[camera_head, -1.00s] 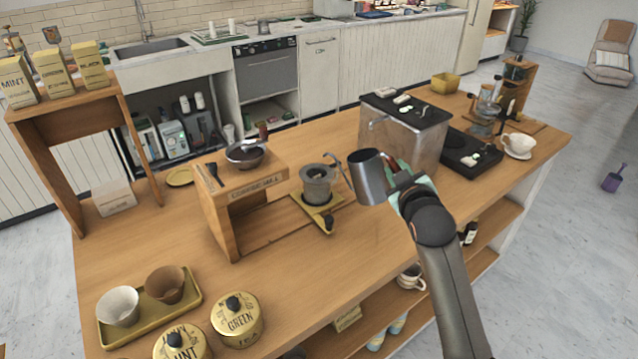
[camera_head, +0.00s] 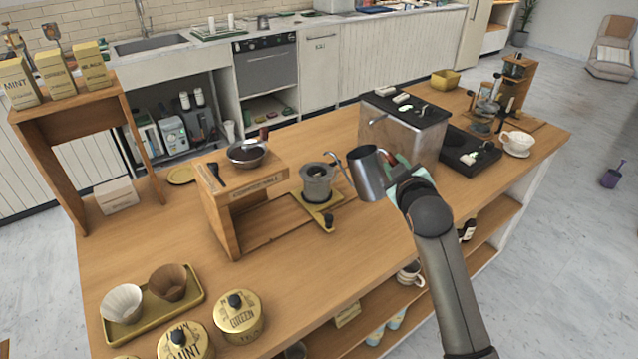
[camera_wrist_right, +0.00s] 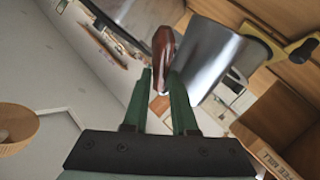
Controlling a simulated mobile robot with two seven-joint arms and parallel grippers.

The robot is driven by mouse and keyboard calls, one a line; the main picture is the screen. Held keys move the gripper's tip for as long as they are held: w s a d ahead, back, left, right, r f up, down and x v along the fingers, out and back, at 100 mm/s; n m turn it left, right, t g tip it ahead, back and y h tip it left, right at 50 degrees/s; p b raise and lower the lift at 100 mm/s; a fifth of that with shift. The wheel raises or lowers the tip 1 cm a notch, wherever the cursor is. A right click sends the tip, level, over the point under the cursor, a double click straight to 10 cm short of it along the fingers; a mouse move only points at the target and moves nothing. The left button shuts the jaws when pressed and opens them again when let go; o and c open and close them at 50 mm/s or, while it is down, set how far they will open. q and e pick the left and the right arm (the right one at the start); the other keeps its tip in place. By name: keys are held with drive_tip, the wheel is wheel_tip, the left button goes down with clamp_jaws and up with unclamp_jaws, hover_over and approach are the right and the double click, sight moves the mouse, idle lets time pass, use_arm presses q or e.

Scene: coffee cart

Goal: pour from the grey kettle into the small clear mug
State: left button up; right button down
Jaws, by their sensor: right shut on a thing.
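The grey kettle (camera_head: 367,174) is held above the wooden cart top, slightly tilted. Its thin spout points left, close to a small greyish cup-like vessel (camera_head: 317,184) on a yellow stand. I cannot tell whether this vessel is the small clear mug, and I see no liquid flowing. My right gripper (camera_head: 393,170) is on the kettle's right side. In the right wrist view, its green fingers (camera_wrist_right: 163,92) are shut on the kettle's reddish-brown handle (camera_wrist_right: 163,48), with the metal kettle body (camera_wrist_right: 213,62) beside it. My left gripper is out of view.
A wooden coffee-mill stand (camera_head: 240,195) with a pan is left of the vessel. A metal box-shaped machine (camera_head: 400,132) stands behind the kettle. A white cup (camera_head: 517,142) on a saucer is at right. Tea tins (camera_head: 238,316) stand front left. The front middle is clear.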

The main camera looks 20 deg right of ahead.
drive_tip(key=shift+r, duration=0.3)
drive_tip(key=shift+w+a+r, duration=0.1)
drive_tip(key=shift+r, duration=0.2)
idle(0.6)
drive_tip(key=shift+w+a+r+n+g, duration=0.1)
drive_tip(key=shift+r+n+g, duration=0.2)
drive_tip(key=shift+r+n, duration=0.1)
idle(0.3)
drive_tip(key=shift+w+a+r+g, duration=0.2)
drive_tip(key=shift+r+g, duration=0.1)
drive_tip(key=shift+r, duration=0.3)
drive_tip(key=shift+f, duration=0.15)
idle(1.8)
drive_tip(key=shift+s+d+f+t+b, duration=0.2)
drive_tip(key=shift+f+b, duration=0.25)
drive_tip(key=shift+b, duration=0.25)
drive_tip(key=shift+s+d+f+t+b, duration=0.1)
drive_tip(key=shift+f+t+b, duration=0.1)
drive_tip(key=shift+f+b, duration=0.4)
drive_tip(key=shift+r, duration=0.2)
